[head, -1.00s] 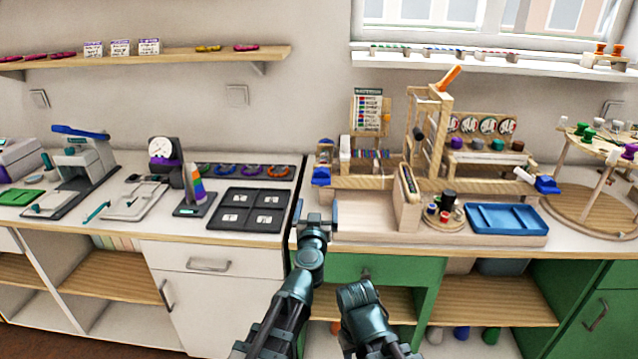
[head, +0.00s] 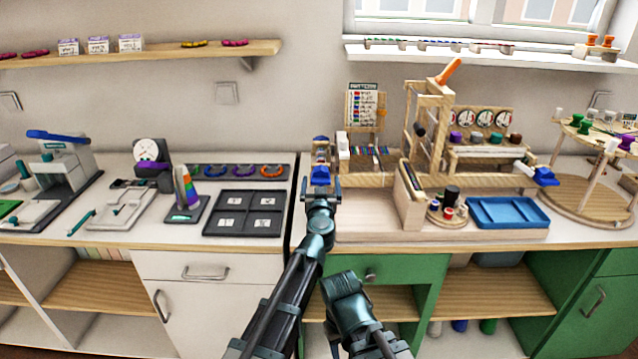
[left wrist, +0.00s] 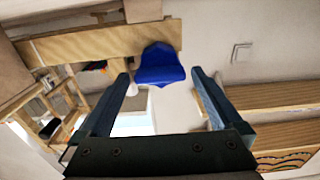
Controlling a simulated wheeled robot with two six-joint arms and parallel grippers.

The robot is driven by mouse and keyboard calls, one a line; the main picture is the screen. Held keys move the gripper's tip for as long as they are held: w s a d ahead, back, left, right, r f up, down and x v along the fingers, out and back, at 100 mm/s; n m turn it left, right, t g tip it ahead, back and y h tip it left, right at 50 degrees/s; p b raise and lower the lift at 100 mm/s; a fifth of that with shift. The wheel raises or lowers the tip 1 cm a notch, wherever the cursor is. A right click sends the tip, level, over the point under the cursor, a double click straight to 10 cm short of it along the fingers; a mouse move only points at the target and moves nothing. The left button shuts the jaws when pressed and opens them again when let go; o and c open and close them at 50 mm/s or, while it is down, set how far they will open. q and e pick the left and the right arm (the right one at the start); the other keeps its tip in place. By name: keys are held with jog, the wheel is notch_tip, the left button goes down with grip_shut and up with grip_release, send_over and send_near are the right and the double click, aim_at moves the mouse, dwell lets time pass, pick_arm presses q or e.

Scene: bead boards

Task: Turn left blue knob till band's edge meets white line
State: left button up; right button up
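The left blue knob (head: 320,174) is on the left end of the wooden bead stand. In the left wrist view the knob (left wrist: 160,66) is just ahead of and roughly centred between the fingertips. My left gripper (head: 321,188) is open and empty, close in front of the knob; I see no clear contact. Its spread fingers also show in the left wrist view (left wrist: 160,78). The band and white line are too small to make out. A second blue knob (head: 545,177) is at the stand's right end. My right arm is low in the head view; its gripper is not visible.
The wooden stand has a tall post frame (head: 432,125) right of the knob and a pattern card (head: 362,105) behind. A blue tray (head: 508,213) is at the front right. A dark four-part tray (head: 245,213) lies to the left, across the counter gap.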

pick_arm(q)
jog(key=c, duration=1.2)
jog(key=shift+c, duration=0.2)
jog(key=shift+n, duration=0.3)
jog(key=n, duration=0.3)
jog(key=shift+a+n, duration=0.1)
jog(key=shift+n, duration=0.3)
jog(key=n, duration=0.4)
jog(key=shift+a+f+n, duration=0.1)
jog(key=shift+n, duration=0.2)
jog(key=n, duration=0.4)
jog(key=shift+n, duration=0.3)
jog(key=shift+f+n, duration=0.15)
jog(key=shift+n, duration=1.95)
